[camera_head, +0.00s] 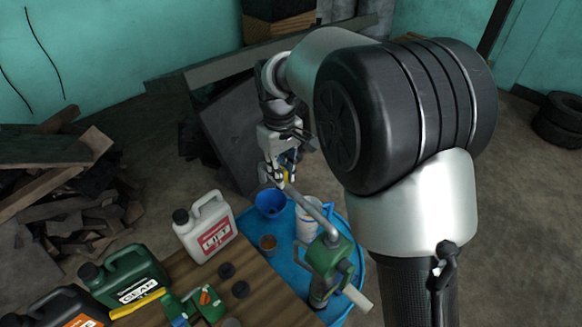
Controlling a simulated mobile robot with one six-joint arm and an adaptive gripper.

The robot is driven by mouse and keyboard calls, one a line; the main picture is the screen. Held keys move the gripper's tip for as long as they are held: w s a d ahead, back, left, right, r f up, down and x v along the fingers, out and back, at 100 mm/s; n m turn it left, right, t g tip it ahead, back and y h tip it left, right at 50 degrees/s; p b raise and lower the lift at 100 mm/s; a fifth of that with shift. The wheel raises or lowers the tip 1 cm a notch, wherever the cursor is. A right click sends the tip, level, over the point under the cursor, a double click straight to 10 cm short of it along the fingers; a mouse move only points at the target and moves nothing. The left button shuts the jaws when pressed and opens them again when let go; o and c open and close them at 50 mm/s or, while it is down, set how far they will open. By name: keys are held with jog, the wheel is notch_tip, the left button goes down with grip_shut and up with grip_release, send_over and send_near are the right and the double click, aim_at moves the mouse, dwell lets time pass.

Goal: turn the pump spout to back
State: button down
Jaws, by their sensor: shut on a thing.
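The pump (328,257) has a green body and stands on the blue drum top (291,272) at lower centre. Its grey spout (312,208) runs from the pump head toward the upper left, away from the camera. My gripper (285,181) points down at the far end of the spout and is shut on it. The exact contact between fingers and pipe is small and partly hidden. A pale handle (357,298) sticks out at the pump's lower right.
A blue funnel (269,204), a white jug (307,228) and a brown cup (267,243) are close to the spout. A wooden table (268,300) at lower left holds a white canister (206,229) and a green canister (126,275). Scrap boards (235,130) lean behind my gripper.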

jog(key=shift+s+a+n, duration=0.3)
jog(key=shift+a, duration=0.05)
jog(key=c, duration=1.6)
grip_release()
jog(key=shift+s+a, duration=0.1)
jog(key=shift+o, duration=0.2)
jog(key=shift+r, duration=0.1)
notch_tip(320, 180, up, 12)
